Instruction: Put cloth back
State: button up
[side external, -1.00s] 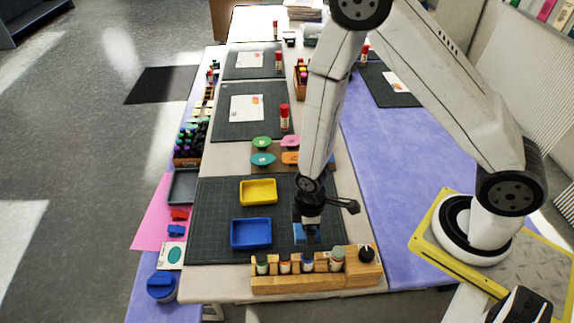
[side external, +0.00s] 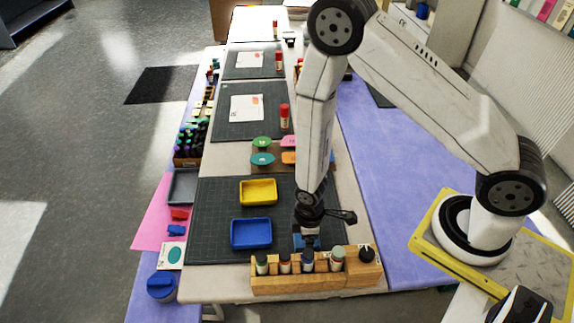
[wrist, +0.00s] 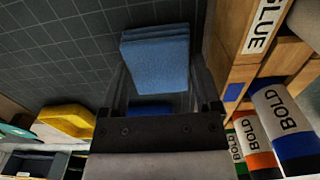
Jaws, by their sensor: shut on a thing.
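A blue folded cloth (wrist: 155,62) shows in the wrist view as a thick layered pad between the two fingers. My gripper (wrist: 160,85) is shut on it. In the side view a small part of the blue cloth (side external: 299,242) shows under my gripper (side external: 307,243), low over the right front of the dark cutting mat (side external: 210,215). It is just behind the wooden rack (side external: 318,284). I cannot tell whether the cloth touches the mat.
The rack holds several labelled bottles (wrist: 280,125) close beside my gripper. A blue tray (side external: 251,233) and a yellow tray (side external: 258,192) sit to the left on the mat. The mat's left part is clear.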

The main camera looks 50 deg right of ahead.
jog(key=shift+f, duration=0.15)
jog(key=o, duration=1.2)
jog(key=shift+c, duration=0.2)
jog(key=shift+r, duration=0.2)
notch_tip(320, 180, up, 12)
dwell(0.7)
